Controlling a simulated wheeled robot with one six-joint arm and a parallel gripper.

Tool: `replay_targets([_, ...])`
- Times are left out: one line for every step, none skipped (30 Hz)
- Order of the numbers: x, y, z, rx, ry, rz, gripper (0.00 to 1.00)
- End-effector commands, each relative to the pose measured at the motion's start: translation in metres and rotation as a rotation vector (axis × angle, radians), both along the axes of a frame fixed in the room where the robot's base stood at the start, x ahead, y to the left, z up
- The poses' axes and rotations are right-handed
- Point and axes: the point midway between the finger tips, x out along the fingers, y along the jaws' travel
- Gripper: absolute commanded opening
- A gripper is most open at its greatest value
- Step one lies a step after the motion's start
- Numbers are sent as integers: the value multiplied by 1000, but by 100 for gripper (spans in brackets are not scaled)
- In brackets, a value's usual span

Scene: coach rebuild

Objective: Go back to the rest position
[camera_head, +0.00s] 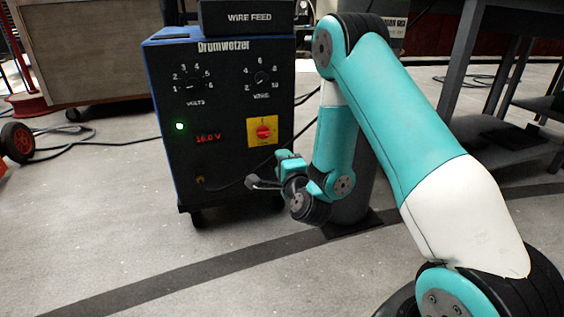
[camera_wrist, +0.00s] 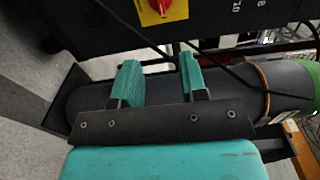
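My gripper (camera_head: 280,172) is in front of the lower right side of the blue and black welding machine (camera_head: 217,160). In the wrist view my gripper (camera_wrist: 159,80) has its two teal fingers apart, with nothing held between them. The arm is bent, with its forearm hanging down from a high elbow. The machine has a red rotary switch on a yellow plate (camera_head: 252,143), a lit green lamp (camera_head: 180,126) and a red display reading 16.0 V. The switch plate also shows at the top of the wrist view (camera_wrist: 178,8).
A dark grey cylinder (camera_head: 364,190) stands behind my forearm; the wrist view shows it close beyond the fingers (camera_wrist: 85,98). A black wire feed box (camera_head: 248,17) sits on the machine. A dark bench (camera_head: 500,120) stands at the right. The floor at the front left is clear.

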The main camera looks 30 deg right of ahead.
Motion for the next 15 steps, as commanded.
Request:
replay_targets([-1, 4, -1, 0, 0, 4, 39])
replay_targets([-2, 5, -1, 0, 0, 5, 39])
replay_targets([-3, 7, 0, 1, 0, 8, 39])
replay_targets([-3, 9, 0, 1, 0, 9, 39])
replay_targets([-3, 10, 0, 0, 0, 11, 39])
replay_targets([-3, 12, 0, 0, 0, 14, 39])
replay_targets([-3, 13, 0, 0, 1, 15, 39])
replay_targets([-2, 15, 0, 0, 1, 17, 39])
replay_targets([-2, 16, 0, 0, 1, 19, 39])
replay_targets([-2, 16, 0, 1, 0, 20, 39])
replay_targets([-2, 17, 0, 0, 1, 21, 39])
replay_targets([-2, 18, 0, 0, 1, 22, 39])
replay_targets([-1, 18, 0, 0, 1, 22, 39])
replay_targets([-1, 19, 0, 0, 1, 23, 39])
replay_targets([-1, 19, 0, 0, 1, 23, 39])
